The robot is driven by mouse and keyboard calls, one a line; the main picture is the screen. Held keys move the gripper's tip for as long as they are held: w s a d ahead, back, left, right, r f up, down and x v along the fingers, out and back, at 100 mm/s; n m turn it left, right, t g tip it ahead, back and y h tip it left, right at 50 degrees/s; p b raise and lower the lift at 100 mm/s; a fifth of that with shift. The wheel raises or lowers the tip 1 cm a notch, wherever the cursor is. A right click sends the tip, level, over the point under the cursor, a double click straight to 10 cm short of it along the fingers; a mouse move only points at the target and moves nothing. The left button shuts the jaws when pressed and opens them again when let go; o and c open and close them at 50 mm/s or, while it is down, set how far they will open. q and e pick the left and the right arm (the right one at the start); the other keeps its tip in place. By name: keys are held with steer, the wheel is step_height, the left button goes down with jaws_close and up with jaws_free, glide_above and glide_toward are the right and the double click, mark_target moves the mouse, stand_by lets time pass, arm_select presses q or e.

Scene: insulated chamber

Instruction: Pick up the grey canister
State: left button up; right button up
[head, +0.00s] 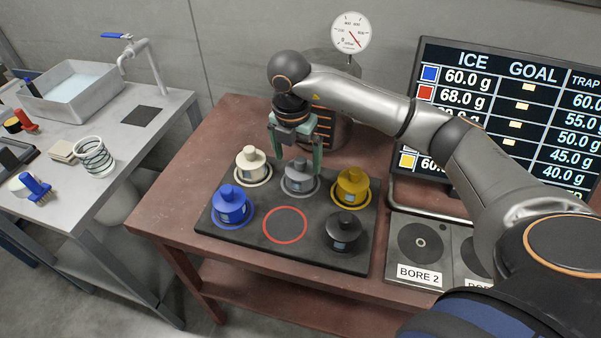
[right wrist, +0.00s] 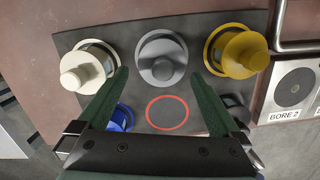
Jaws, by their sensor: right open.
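The grey canister (head: 299,178) stands upright in its ring on the dark mat (head: 262,243), in the back row between the white and yellow canisters. In the right wrist view the grey canister (right wrist: 161,60) shows beyond the fingertips, centred between them. My right gripper (head: 297,165) is open and points down at the grey canister, with its green fingers spread. In the right wrist view the gripper (right wrist: 160,80) holds nothing. Whether the fingers touch the canister cannot be told. My left gripper is not in view.
White (head: 252,167), yellow (head: 351,187), blue (head: 232,205) and black (head: 342,232) canisters stand close around on the mat. A red-outlined circle (head: 285,225) is empty. A dial gauge (head: 351,32) stands behind. A goal screen (head: 510,110) and BORE 2 plate (head: 419,245) are at right.

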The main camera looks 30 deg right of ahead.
mark_target(301, 168)
steer(key=f, duration=0.1)
steer(key=d+f, duration=0.1)
steer(key=f, duration=0.3)
steer(key=shift+w+d+p, duration=0.25)
steer(key=shift+p, duration=0.1)
steer(key=shift+c, duration=0.2)
steer(key=c, duration=1.2)
steer(key=shift+r, duration=0.1)
